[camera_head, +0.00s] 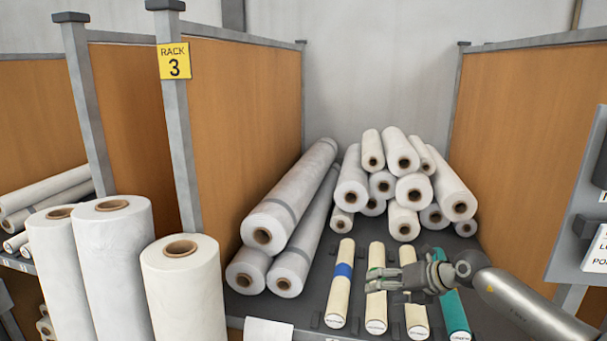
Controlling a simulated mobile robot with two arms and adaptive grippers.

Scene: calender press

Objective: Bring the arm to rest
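My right gripper (372,280) comes in from the right on a grey arm. Its two fingers point left and show a gap between them with nothing held. It is above the short rolls on the rack's front shelf, in front of a cream roll (376,313) and partly covering another cream roll (417,321). A teal roll (455,315) lies under the wrist, and a cream roll with a blue band (341,285) lies to the left, clear of the fingers. My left gripper is not in view.
Large white rolls (182,290) stand upright at front left. Long wrapped rolls (285,215) and a pile of rolls (402,160) lie behind the short ones. Wooden partitions (240,120) flank the bay; a post carries a RACK 3 sign (174,61). A grey panel (580,225) stands at right.

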